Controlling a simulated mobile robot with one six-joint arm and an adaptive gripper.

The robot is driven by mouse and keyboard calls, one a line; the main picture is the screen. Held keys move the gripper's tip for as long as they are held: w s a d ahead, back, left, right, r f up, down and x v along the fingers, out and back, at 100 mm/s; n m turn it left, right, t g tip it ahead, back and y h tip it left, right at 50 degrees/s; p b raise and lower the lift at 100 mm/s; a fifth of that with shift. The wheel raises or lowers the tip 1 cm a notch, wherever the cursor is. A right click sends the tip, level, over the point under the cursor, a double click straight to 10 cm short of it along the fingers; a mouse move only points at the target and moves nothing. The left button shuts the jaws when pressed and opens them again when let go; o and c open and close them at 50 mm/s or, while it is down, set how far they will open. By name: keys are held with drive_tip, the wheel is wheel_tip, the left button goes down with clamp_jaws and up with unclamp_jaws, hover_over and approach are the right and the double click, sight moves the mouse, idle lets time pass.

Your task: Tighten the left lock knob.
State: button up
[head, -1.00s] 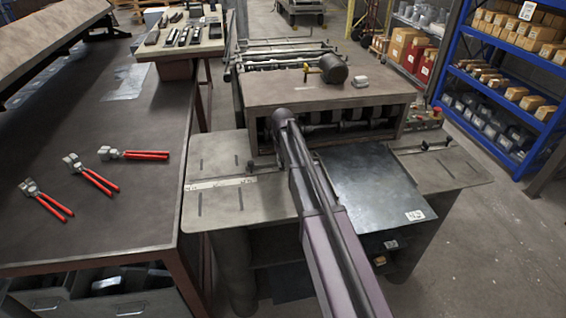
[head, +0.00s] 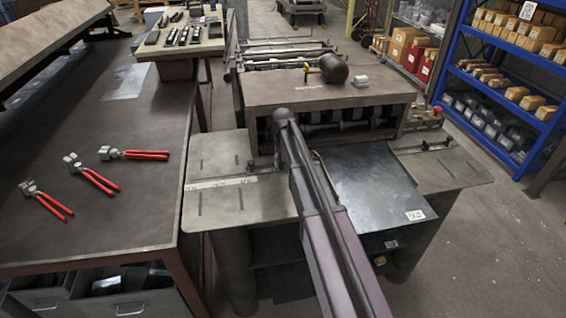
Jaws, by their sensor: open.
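The left lock knob (head: 250,166) is a small dark knob on the left wing of the machine table, at the right end of a pale scale strip (head: 220,182). A similar right lock knob (head: 425,146) stands on the right wing. My arm reaches from the bottom edge up to the front of the machine, just right of the left knob. My gripper is not visible; my own arm appears to hide it. Whether anything touches the left knob cannot be seen.
A dark metal sheet (head: 375,190) with a label lies on the machine table right of my arm. The machine housing (head: 330,92) rises behind, with a dark mallet (head: 333,68) on top. A workbench (head: 90,215) with several red-handled pliers stands at left. Blue shelving (head: 500,75) stands at right.

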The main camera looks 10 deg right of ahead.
sight(285, 166)
drive_tip(key=shift+n, duration=0.5)
drive_tip(key=n, duration=0.3)
drive_tip(key=shift+w+d+n, duration=0.1)
drive_tip(key=shift+d+n, duration=0.15)
drive_tip(key=shift+n, duration=0.05)
drive_tip(key=n, duration=0.3)
drive_tip(key=shift+w+d+n, duration=0.1)
drive_tip(key=shift+d+n, duration=0.05)
drive_tip(key=shift+n, duration=0.25)
drive_tip(key=n, duration=0.3)
drive_tip(key=shift+w+d+n, duration=0.1)
drive_tip(key=shift+n, duration=0.3)
drive_tip(key=n, duration=0.4)
drive_tip(key=shift+w, duration=0.25)
wheel_tip(285, 166, up, 14)
drive_tip(key=p, duration=1.4)
drive_tip(key=s+f+m+b, duration=0.4)
drive_tip(key=s+m, duration=0.1)
drive_tip(key=s, duration=0.5)
drive_tip(key=s+f+m+b, duration=0.5)
drive_tip(key=s, duration=0.5)
drive_tip(key=s+f+m+b, duration=0.5)
drive_tip(key=s+m, duration=0.1)
drive_tip(key=s, duration=0.5)
drive_tip(key=shift+a, duration=0.35)
